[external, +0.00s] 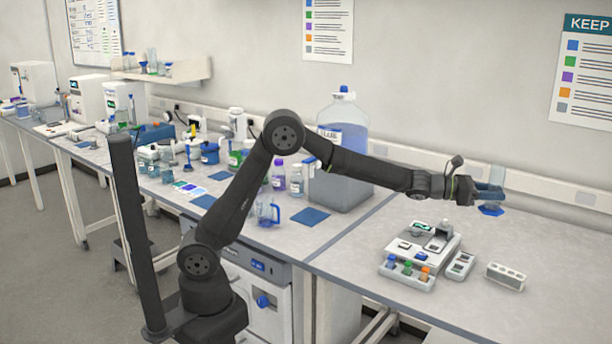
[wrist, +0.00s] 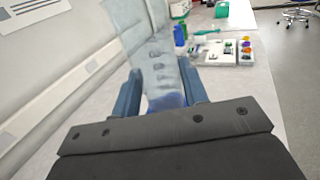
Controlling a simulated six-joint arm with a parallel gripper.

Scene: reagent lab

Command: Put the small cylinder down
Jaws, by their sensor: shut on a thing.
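The small cylinder is clear with a blue foot (external: 491,210) and upright in the external view. Its see-through body (wrist: 158,55) fills the middle of the wrist view, with marks along it. My gripper (external: 490,192) is shut on the cylinder just above the foot, with one blue finger on each side. The gripper also shows in the wrist view (wrist: 162,95). The cylinder appears held above the right bench, with the foot clear of the top. The gripper plate hides part of the foot in the wrist view.
A device with coloured caps (external: 422,254) stands on the right bench (external: 560,275), beside a small grey block (external: 460,265) and a white holed rack (external: 506,276). A large blue-liquid jug (external: 343,150) stands left. The bench right of the rack is clear.

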